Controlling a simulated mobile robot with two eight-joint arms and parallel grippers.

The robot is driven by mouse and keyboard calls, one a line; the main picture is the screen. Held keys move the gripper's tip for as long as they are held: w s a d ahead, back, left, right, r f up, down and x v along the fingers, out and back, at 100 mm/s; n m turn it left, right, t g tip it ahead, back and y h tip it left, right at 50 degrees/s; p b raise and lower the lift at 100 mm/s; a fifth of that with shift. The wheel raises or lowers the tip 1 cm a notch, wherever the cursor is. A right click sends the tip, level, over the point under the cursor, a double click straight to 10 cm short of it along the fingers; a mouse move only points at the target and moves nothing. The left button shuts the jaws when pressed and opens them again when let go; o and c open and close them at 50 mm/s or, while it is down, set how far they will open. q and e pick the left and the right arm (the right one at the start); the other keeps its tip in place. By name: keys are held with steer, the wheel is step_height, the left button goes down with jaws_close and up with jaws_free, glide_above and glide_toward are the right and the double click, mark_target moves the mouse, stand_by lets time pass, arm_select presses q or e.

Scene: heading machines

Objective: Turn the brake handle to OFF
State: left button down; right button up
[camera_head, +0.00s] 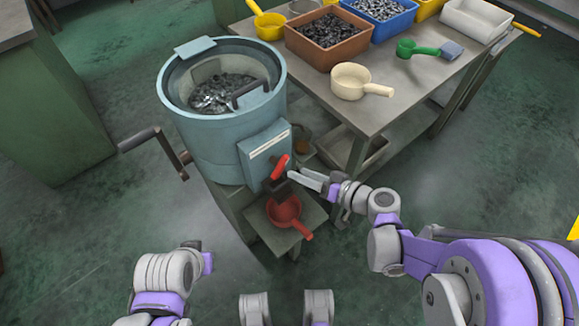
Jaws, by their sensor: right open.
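A light-blue round machine (215,140) with a drum of dark metal pieces stands left of the middle. A short red handle (280,167) sits low on its front, under a box with a pale label, and I take it for the brake handle. Its lettering is too small to read. My right gripper (303,180) is open, with its fingers pointing left, just right of and slightly below the red handle. I cannot tell whether they touch. My left arm shows at the lower left; its gripper (194,246) shows only as a small dark part and its fingers cannot be made out.
A red scoop (285,215) rests on a small shelf below the handle. A black crank (160,145) juts out left of the machine. A metal table (405,100) with a brown bin (326,45), a cream scoop (352,80) and a green scoop (415,48) stands at the right.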

arm_select(q)
steer(key=shift+r, duration=0.25)
arm_select(e)
steer(key=v, duration=0.3)
steer(key=shift+a, duration=0.1)
steer(key=s+d+m+g+h, duration=0.1)
steer(key=s+d+g+h, duration=0.1)
steer(key=s+d+h, duration=0.3)
steer(key=s+d+f+m+g+h, duration=0.1)
steer(key=s+h, duration=0.1)
steer(key=s, duration=0.5)
steer(key=s+d+g+h, duration=0.2)
steer(key=s+d+h, duration=0.2)
steer(key=s, duration=0.2)
arm_select(q)
step_height(320, 180, up, 19)
steer(key=w+p, duration=0.2)
steer(key=p, duration=1.5)
steer(key=shift+t, duration=0.4)
arm_select(e)
step_height(320, 180, up, 18)
steer(key=w+t, duration=0.1)
steer(key=w, duration=0.1)
steer(key=shift+w+a+r, duration=0.2)
steer(key=shift+a, duration=0.1)
